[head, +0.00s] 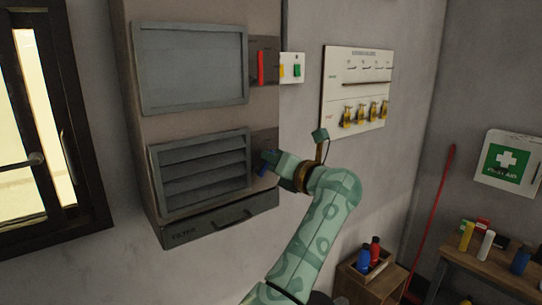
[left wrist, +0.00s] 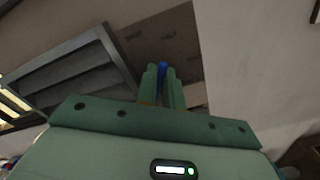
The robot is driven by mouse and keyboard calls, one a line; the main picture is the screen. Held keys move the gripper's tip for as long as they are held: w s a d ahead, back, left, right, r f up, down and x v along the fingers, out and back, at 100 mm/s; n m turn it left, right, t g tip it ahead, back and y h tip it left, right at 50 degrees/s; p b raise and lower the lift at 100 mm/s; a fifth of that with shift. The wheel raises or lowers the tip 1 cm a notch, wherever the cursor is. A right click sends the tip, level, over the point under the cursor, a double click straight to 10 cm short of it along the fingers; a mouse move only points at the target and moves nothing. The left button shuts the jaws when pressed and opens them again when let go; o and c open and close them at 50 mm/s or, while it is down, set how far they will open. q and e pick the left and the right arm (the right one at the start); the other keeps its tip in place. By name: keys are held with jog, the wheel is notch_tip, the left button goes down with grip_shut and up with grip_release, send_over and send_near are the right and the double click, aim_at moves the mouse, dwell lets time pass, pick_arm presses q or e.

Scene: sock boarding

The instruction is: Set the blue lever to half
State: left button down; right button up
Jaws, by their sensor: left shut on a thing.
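The blue lever (head: 262,171) is on the right side of the tall brown cabinet, beside the lower louvred vent (head: 205,172). My left gripper (head: 266,162) is at the lever, and its fingers largely hide it in the head view. In the left wrist view the two green fingers (left wrist: 162,84) are shut on the blue lever (left wrist: 162,68), whose blue end shows between them. Marks on the dark plate (left wrist: 165,42) behind it are too blurred to read. My right gripper is in neither view.
A red lever (head: 261,67) sits beside the upper grey panel (head: 190,67). A switch box (head: 292,68) with yellow and green parts is right of it. A white board (head: 357,88) with several yellow-handled items hangs further right. A filter drawer (head: 220,222) is below the vent.

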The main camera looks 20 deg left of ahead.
pick_arm(q)
jog(key=shift+d, duration=0.1)
dwell(0.4)
jog(key=c, duration=1.5)
grip_release()
jog(key=shift+w+d, duration=0.1)
jog(key=b+v, duration=0.2)
jog(key=v, duration=1.4)
jog(key=shift+d+f+b, duration=0.1)
jog(key=shift+d+b, duration=0.05)
jog(key=shift+b, duration=0.2)
